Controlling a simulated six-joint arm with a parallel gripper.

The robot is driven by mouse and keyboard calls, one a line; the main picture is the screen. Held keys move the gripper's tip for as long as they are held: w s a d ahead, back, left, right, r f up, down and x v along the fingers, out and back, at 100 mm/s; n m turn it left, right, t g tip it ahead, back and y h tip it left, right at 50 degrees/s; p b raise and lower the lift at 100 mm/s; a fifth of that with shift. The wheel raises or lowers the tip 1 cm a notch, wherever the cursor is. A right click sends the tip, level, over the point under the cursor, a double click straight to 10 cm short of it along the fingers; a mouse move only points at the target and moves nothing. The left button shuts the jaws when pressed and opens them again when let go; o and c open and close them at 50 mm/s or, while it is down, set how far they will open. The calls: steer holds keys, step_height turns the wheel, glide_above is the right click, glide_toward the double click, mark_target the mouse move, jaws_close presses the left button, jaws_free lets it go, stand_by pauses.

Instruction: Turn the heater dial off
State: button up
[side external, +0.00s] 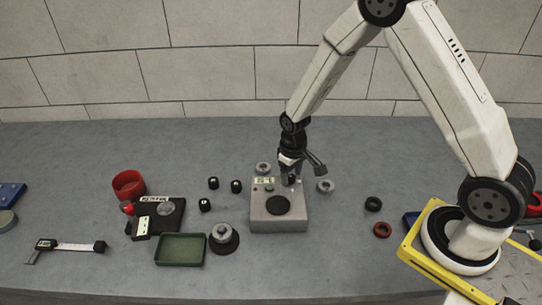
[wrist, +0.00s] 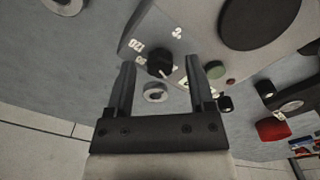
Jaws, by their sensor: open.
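The heater (side external: 282,222) is a grey box with a dark round plate (side external: 278,205) on top, standing at the middle of the bench. My gripper (side external: 290,180) points down over its back right part. In the wrist view, the heater's dial (wrist: 160,61) is a black round knob with white numbers around it. It lies between the open fingertips of my gripper (wrist: 161,66), with a finger on each side. I cannot tell whether the fingers touch it, or its exact setting. In the side view my gripper hides the dial.
A green button (wrist: 214,69) and a small red light (wrist: 230,82) sit near the dial. Metal rings (side external: 325,186) lie close behind and right of the heater. A green tray (side external: 180,249), a red cup (side external: 128,184) and small black parts (side external: 236,186) are to the left.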

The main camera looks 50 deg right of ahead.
mark_target(292, 176)
steer(key=shift+r, duration=3.9)
steer(key=shift+s+a+r, duration=0.1)
steer(key=shift+s+r, duration=0.2)
steer(key=s+a+r+t, duration=0.1)
steer(key=s+r, duration=0.1)
steer(key=s, duration=0.4)
steer(key=s+a+r+t, duration=0.1)
steer(key=s+r, duration=0.2)
steer(key=s, duration=0.3)
steer(key=shift+t, duration=0.3)
